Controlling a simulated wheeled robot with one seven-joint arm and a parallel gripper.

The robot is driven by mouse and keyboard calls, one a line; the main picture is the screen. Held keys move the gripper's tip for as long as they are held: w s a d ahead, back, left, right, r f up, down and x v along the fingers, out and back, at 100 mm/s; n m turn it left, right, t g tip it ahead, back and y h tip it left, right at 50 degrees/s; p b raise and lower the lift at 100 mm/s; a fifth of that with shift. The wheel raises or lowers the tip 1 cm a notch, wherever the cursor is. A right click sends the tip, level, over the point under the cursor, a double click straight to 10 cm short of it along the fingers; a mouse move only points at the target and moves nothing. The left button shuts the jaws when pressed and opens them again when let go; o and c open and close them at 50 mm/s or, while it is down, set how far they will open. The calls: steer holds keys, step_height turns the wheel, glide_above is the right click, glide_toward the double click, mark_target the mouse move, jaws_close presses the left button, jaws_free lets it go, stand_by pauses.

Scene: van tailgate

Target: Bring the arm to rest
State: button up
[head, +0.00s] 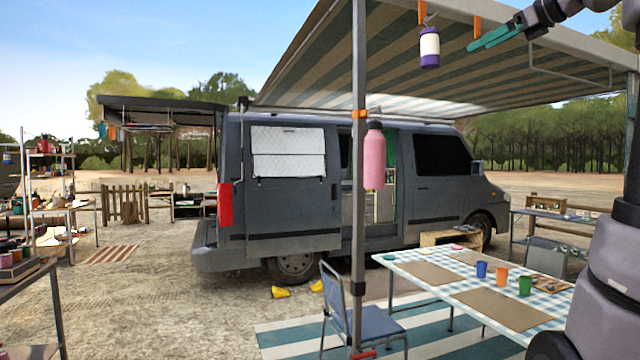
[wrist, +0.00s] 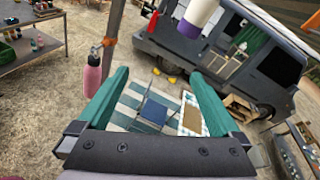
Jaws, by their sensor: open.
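My gripper (head: 482,41) is raised at the upper right of the head view, beneath the awning's front edge. Its two teal fingers show in the wrist view (wrist: 159,75), spread apart with nothing between them. A white bottle with purple ends (head: 429,48) hangs from an orange hook, left of my fingertips in the head view. It also shows at the top of the wrist view (wrist: 200,14), apart from the fingers. A pink bottle (head: 374,156) hangs on the awning pole and shows left of the fingers in the wrist view (wrist: 93,76).
The awning pole (head: 358,230) stands left of the arm. A table with a checked cloth (head: 400,262) holds several cups and mats; a blue folding chair (head: 372,322) stands beside it. A grey van (head: 290,208) stands behind. Open sky lies left of the awning.

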steer(key=s+a+f+n+g+h, duration=0.2)
steer(key=s+a+f+n, duration=0.3)
steer(key=f, duration=0.7)
steer(key=s+a+f+n+g+h, duration=0.1)
steer(key=s+a+f+n, duration=0.4)
steer(key=f, duration=0.8)
steer(key=s+a+f+n+g+h, duration=0.2)
steer(key=s+a+f+n, duration=0.3)
steer(key=s+f+n, duration=0.3)
step_height(320, 180, down, 5)
steer(key=n+g, duration=0.1)
steer(key=n, duration=0.3)
steer(key=shift+s+r+g+h, duration=0.2)
steer(key=shift+s+g+h, duration=0.1)
steer(key=shift+s, duration=0.1)
